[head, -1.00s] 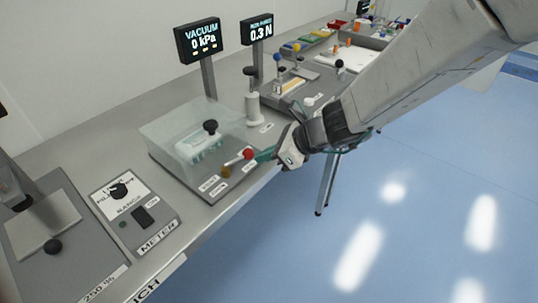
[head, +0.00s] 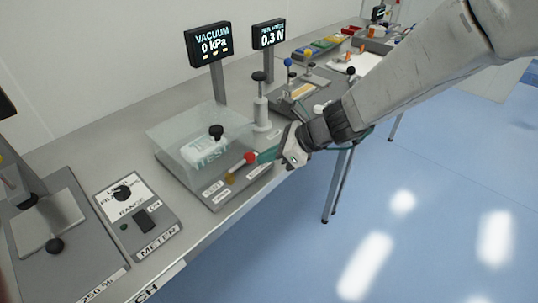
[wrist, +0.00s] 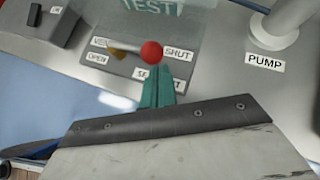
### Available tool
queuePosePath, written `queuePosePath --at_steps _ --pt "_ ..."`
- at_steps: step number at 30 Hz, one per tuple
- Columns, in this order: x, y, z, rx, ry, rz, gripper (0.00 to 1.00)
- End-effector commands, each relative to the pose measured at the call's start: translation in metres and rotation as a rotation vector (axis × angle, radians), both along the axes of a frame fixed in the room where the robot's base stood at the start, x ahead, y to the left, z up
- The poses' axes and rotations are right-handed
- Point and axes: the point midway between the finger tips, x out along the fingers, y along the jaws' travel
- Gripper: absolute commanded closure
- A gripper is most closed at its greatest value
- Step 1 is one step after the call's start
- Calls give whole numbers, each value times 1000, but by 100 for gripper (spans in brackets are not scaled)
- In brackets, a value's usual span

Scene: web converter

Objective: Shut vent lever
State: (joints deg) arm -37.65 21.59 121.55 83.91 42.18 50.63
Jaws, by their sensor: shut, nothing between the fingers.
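The vent lever has a red ball knob (wrist: 152,52) on a thin rod, with a brass pivot (wrist: 113,52) at its left end in the wrist view. The knob also shows in the head view (head: 250,158). The rod points from the pivot toward the "SHUT" side. My gripper (wrist: 158,88) has its teal fingers closed together, with tips just below the knob; whether they touch it is unclear. It also shows in the head view (head: 266,155).
A clear box (head: 175,140) with a black knob covers a teal "TEST" block behind the lever. The white pump (head: 261,110) stands to its right. The meter panel (head: 138,215) is at left. Displays (head: 208,43) stand behind. Open floor lies right of the bench.

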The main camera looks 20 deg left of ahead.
Motion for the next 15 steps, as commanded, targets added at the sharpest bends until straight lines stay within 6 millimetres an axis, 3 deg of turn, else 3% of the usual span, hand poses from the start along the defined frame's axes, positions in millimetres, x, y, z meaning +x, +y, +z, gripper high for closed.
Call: queuePosePath --at_steps 15 --pt "-11 -13 -1 0 0 -1 100"
